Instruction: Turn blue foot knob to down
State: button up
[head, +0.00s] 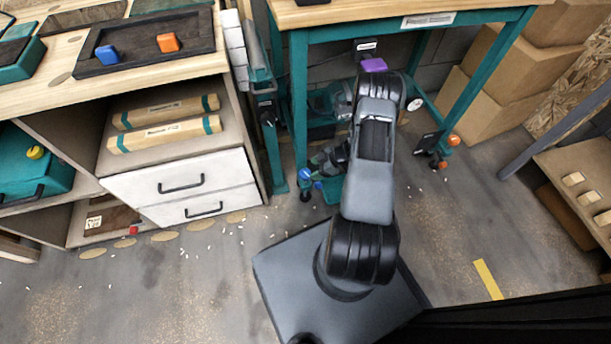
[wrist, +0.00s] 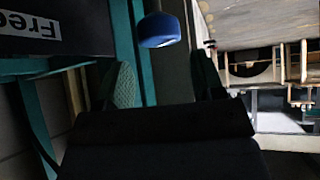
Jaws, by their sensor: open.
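The blue foot knob (head: 305,173) sits low on the teal table leg, near the floor, in the head view. In the wrist view the blue knob (wrist: 160,30) shows large, at the top centre beside a teal upright. My gripper (wrist: 163,75) is open, with one finger on each side below the knob in the picture. Nothing shows between the fingers. The knob appears just beyond the fingertips, and I cannot tell whether they touch it. In the head view my arm reaches down under the table, with the gripper (head: 330,157) close to the knob's right. Any marking of the knob's setting is not readable.
The teal table (head: 425,20) stands over my arm. Orange knobs (head: 453,140) are on its right leg. A white drawer cabinet (head: 180,187) is close on the left. A dark sign (wrist: 32,28) fills the wrist view's upper left. Cardboard boxes (head: 487,105) stand behind right.

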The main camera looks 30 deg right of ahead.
aim_at(306, 173)
jog(key=shift+b+x, duration=1)
jog(key=shift+x, duration=2.1)
jog(key=c, duration=0.6)
